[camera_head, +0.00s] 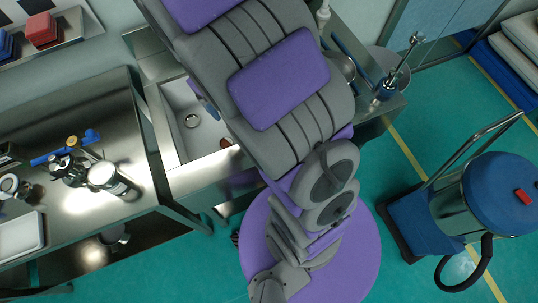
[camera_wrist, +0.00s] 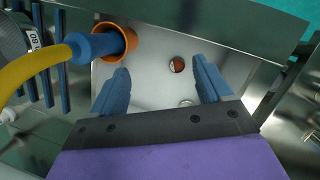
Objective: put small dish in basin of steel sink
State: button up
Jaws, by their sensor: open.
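The basin of the steel sink (camera_head: 177,97) is left of my arm in the head view; it also fills the middle of the wrist view (camera_wrist: 148,75). A small round reddish-brown thing, which looks like the small dish (camera_wrist: 177,65), lies on the basin floor near a round drain (camera_wrist: 186,103). Part of it shows beside my arm in the head view (camera_head: 226,142). My gripper (camera_wrist: 162,76) is open above the basin, its two blue fingers wide apart with nothing between them. My arm mostly hides it in the head view.
A yellow hose (camera_wrist: 35,68) with a blue end and orange ring (camera_wrist: 134,37) is at the upper left of the wrist view. A steel table (camera_head: 75,210) with bottles stands left of the sink. A blue vacuum cleaner (camera_head: 500,190) stands on the floor at right.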

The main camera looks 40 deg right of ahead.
jog(key=s+a+r+m+y, duration=0.1)
jog(key=s+r, duration=0.3)
jog(key=s, duration=0.7)
jog(key=s+a+r+m+t, duration=0.1)
jog(key=s+r, duration=0.3)
jog(key=s, duration=0.8)
jog(key=shift+r+m+y, duration=0.15)
jog(key=shift+m+y, duration=0.15)
jog(key=shift+y, duration=0.1)
